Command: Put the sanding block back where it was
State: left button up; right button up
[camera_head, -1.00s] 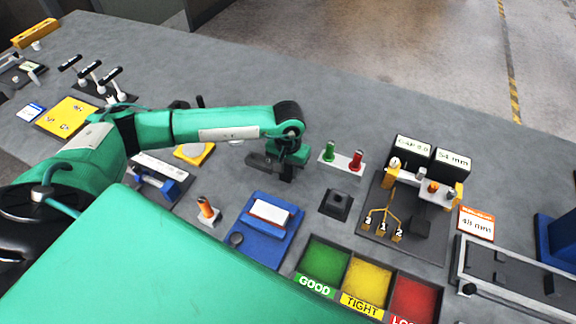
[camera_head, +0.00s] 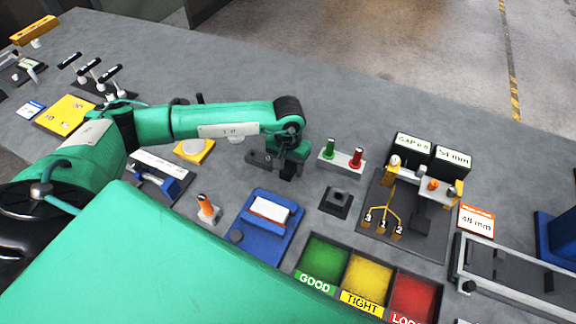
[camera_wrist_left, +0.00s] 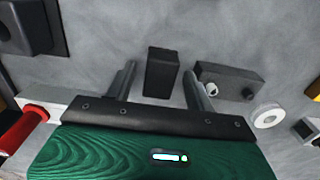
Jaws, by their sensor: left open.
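A small dark block (camera_wrist_left: 161,72), which looks like the sanding block, stands on the grey bench between the two fingers of my left gripper (camera_wrist_left: 158,85). Gaps show on both sides of it, so the fingers are apart from it. In the head view my left gripper (camera_head: 285,172) points down at the bench, left of the green and red plugs, and largely hides the block. A white block with a red edge (camera_head: 269,210) lies on a blue base (camera_head: 250,239) nearer to me. My right gripper is not in view.
A grey block with a dark knob (camera_wrist_left: 228,80) sits close beside one finger. The green and red plug stand (camera_head: 342,160) is at the right, with a black socket block (camera_head: 336,202) nearer. Sorting bins (camera_head: 323,262) lie at the front. The bench behind the gripper is clear.

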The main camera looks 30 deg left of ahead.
aim_at(288, 166)
pick_arm(q)
notch_tip(288, 166, up, 11)
jog(key=b, duration=0.4)
jog(key=shift+r, duration=0.1)
